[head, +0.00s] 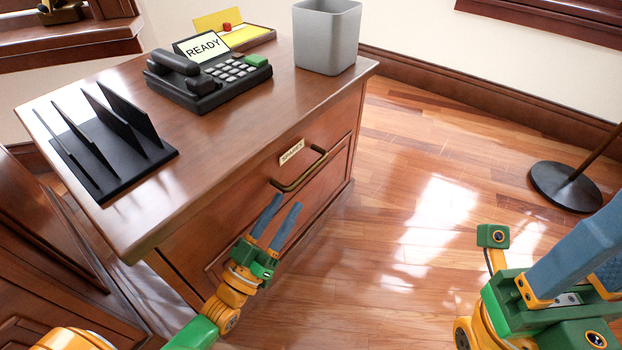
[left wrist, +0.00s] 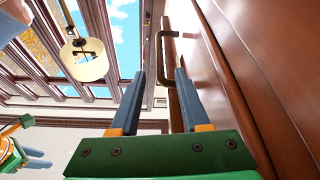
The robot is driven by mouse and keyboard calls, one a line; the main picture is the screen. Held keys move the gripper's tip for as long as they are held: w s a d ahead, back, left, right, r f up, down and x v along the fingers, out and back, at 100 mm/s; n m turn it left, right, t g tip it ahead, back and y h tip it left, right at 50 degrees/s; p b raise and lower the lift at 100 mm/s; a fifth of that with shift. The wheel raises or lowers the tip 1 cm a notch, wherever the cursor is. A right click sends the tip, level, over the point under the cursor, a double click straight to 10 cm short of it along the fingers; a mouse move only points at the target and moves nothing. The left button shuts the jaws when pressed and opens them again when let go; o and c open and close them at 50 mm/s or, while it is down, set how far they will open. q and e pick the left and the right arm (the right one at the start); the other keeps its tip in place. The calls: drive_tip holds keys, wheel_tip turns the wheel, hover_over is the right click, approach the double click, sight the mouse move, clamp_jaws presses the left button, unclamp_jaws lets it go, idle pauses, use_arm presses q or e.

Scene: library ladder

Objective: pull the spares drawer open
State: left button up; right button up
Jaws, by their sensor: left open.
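The spares drawer (head: 285,205) is in the side of the wooden desk, with a small label reading SPARES (head: 291,152). Its front looks flush with the desk. A dark brass bar handle (head: 303,170) stands out from it. My left gripper (head: 287,203) is open, with its blue fingertips just below the near end of the handle. In the left wrist view the handle (left wrist: 160,62) shows ahead, between the lines of the two fingers, and I see no grip on it. My right gripper (head: 590,255) is at the lower right, far from the drawer and partly cut off.
On the desk top (head: 225,120) stand a black file rack (head: 110,150), a phone with a READY card (head: 205,75), a yellow notepad box (head: 232,32) and a grey bin (head: 326,38). A round black stand base (head: 566,187) is on the right. The floor before the drawer is clear.

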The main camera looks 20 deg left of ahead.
sight(309, 169)
use_arm(q)
drive_tip(key=b+x, duration=0.2)
drive_tip(key=x, duration=0.9)
drive_tip(key=shift+s, duration=0.1)
clamp_jaws()
idle(1.0)
